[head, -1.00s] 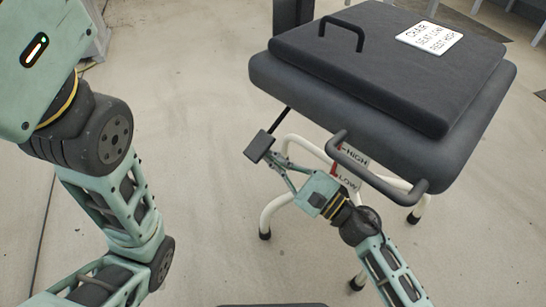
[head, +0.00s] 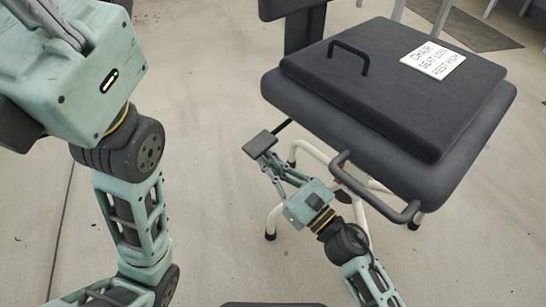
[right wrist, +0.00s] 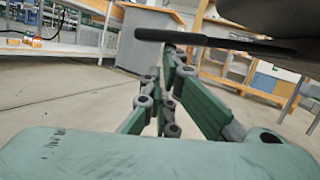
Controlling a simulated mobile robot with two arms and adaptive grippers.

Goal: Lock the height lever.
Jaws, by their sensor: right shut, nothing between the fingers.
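The height lever (head: 260,144) is a dark rod with a flat rectangular paddle, sticking out from under the left side of the chair's seat (head: 400,150). In the right wrist view the lever (right wrist: 165,35) crosses the top as a dark bar. My right gripper (head: 268,160) is shut and empty, its fingertips just under the paddle. I cannot tell whether they touch it. In the right wrist view its fingers reach up towards the bar. My left gripper's body (head: 75,75) is at upper left, with its fingertips out of frame.
A dark handle bar (head: 375,195) juts from the seat's front edge beside my right wrist. A loop handle (head: 350,55) and a white label (head: 433,59) are on top of the seat. White legs (head: 310,152) stand below. Bare floor lies to the left.

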